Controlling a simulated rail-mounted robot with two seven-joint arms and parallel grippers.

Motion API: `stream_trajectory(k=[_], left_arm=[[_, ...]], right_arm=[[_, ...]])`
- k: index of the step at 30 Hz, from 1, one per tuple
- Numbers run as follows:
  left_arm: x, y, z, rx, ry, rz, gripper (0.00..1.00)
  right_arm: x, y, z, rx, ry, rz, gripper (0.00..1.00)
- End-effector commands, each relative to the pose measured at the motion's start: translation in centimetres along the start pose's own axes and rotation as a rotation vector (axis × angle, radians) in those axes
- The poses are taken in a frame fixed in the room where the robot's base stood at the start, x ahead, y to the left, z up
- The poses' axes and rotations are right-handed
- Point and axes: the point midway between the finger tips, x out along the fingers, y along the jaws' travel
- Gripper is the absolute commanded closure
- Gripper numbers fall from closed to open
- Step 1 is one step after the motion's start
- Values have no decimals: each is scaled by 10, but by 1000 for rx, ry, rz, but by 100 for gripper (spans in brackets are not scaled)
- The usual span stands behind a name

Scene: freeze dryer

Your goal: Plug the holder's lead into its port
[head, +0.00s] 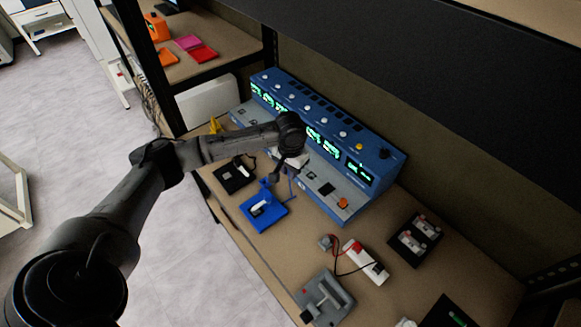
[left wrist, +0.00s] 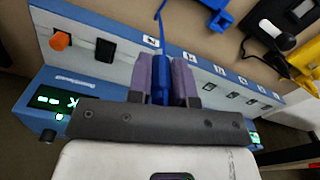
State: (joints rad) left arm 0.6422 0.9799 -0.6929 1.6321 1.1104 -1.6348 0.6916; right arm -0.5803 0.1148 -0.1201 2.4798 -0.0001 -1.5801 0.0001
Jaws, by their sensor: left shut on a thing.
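The blue holder (head: 263,211) sits on the bench in front of the blue instrument (head: 372,176); part of it shows at the top of the left wrist view (left wrist: 208,12). Its blue lead (left wrist: 160,20) runs to a blue plug (left wrist: 161,80). My left gripper (head: 283,175) is shut on that plug, which lies between its two purple-grey fingers in the left wrist view (left wrist: 161,88). The plug is over the instrument's grey front ledge (left wrist: 122,50), which carries a row of white-marked ports (left wrist: 219,70). I cannot tell whether the plug touches a port. My right gripper is not in view.
A black holder (head: 234,175) stands left of the blue one. A red-and-white device (head: 364,261) with leads, a grey fixture (head: 325,298) and a black rack (head: 414,239) stand to the right. A dark shelf (head: 420,60) overhangs the bench.

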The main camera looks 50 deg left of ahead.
Motion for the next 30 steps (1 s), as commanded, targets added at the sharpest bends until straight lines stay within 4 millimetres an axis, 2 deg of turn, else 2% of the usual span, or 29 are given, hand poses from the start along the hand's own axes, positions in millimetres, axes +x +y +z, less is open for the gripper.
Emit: stream_trajectory(k=[1,6,17,30], left_arm=[[-8,0,0,0,0,0,100],[-15,0,0,0,0,1,100],[-13,0,0,0,0,1,100],[-15,-36,-26,-3,0,1,100]], right_arm=[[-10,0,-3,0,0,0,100],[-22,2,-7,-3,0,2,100],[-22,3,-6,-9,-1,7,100],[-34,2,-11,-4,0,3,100]])
